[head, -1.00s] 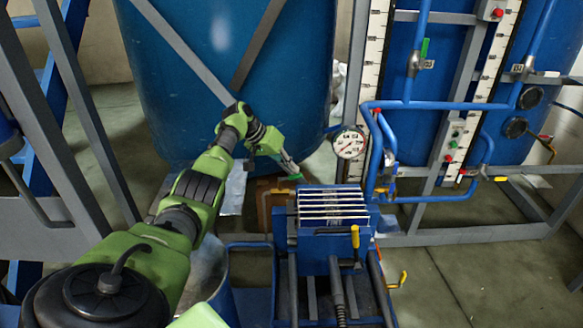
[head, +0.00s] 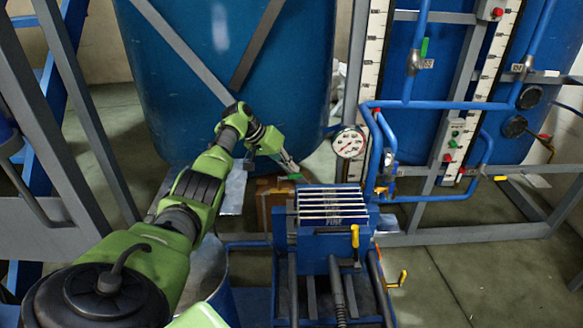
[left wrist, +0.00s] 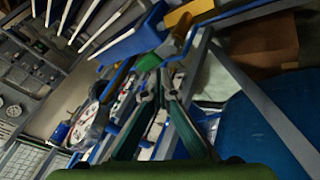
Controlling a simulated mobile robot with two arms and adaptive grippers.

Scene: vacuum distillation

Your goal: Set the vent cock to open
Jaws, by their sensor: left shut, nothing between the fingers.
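My left gripper (head: 293,172) is shut and empty, just above and left of the ribbed blue pump unit (head: 330,205) in the head view. In the left wrist view its fingers (left wrist: 158,78) come together at the middle, with a small green piece (left wrist: 148,62) at or just past the tips. I cannot tell whether they touch, or which handle is the vent cock. Levers in the head view include a green one (head: 424,47), a red one (head: 378,115) and a yellow one (head: 355,236) on the pump front. My right gripper is not in view.
A round gauge (head: 349,143) stands right of my left gripper, among blue pipes (head: 400,106). A big blue tank (head: 220,80) is behind. A brown box (head: 268,200) lies beside the pump. Another yellow lever (head: 397,281) sticks out low right. The floor at right is clear.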

